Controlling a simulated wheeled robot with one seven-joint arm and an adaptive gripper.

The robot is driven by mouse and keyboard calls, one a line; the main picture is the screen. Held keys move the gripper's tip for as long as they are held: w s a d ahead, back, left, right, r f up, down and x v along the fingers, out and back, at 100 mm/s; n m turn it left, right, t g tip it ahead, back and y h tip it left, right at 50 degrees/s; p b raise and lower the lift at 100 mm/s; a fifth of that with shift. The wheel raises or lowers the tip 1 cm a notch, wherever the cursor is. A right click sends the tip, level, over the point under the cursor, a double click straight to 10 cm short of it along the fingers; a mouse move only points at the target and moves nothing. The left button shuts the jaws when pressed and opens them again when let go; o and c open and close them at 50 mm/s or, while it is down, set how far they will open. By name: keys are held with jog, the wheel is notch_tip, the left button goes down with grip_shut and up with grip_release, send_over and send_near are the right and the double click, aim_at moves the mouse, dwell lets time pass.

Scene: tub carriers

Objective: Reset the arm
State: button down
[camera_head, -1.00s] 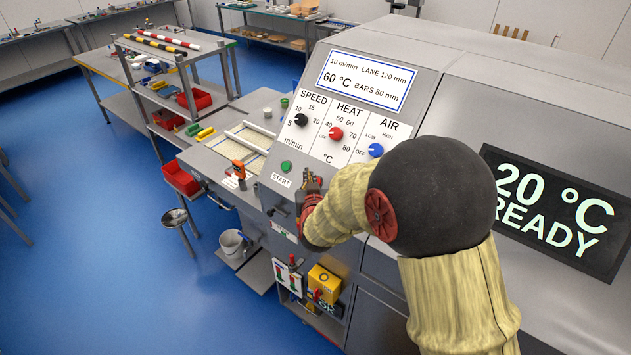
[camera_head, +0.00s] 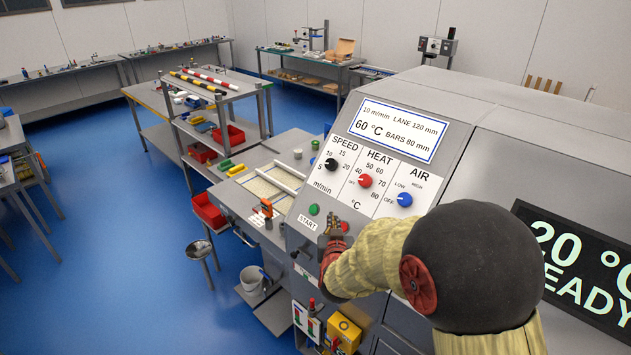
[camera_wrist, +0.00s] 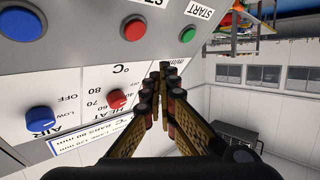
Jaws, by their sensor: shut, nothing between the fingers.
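My arm reaches from the lower right in the head view, in a tan sleeve with a dark round joint. My gripper (camera_head: 334,228) is in front of the machine's sloped panel (camera_head: 325,187), just right of the green START button (camera_head: 314,210). In the wrist view the fingers of my gripper (camera_wrist: 166,68) meet at the tips, shut and empty. The wrist view also shows the panel upside down, with the red knob (camera_wrist: 116,99) and blue knob (camera_wrist: 41,119) left of the fingers. The fingers seem apart from the panel, though the gap is hard to judge.
The machine display (camera_head: 398,130) reads 60 °C, and a dark screen (camera_head: 575,262) reads 20 °C. A worktable (camera_head: 234,195) with a red bin (camera_head: 209,211) stands left of the machine. A bucket (camera_head: 252,279) and a stool (camera_head: 199,250) are below. Blue floor is open at left.

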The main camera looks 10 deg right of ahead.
jog(key=s+a+f+n+g+y, duration=0.2)
jog(key=s+a+f+g+y, duration=0.35)
jog(key=s+f, duration=0.6)
jog(key=s+d+r+g+h+b, duration=0.1)
jog(key=s+d+r+g+b, duration=0.1)
jog(key=s+b, duration=0.5)
jog(key=s+d+r+g+h+b, duration=0.1)
jog(key=s+d+r+b, duration=0.2)
jog(key=s+b, duration=0.5)
jog(key=s+r, duration=0.1)
jog(key=s, duration=1.1)
jog(key=shift+s+d+g+b, duration=0.2)
jog(key=shift+d+g+b, duration=0.1)
jog(key=shift+d+g, duration=0.1)
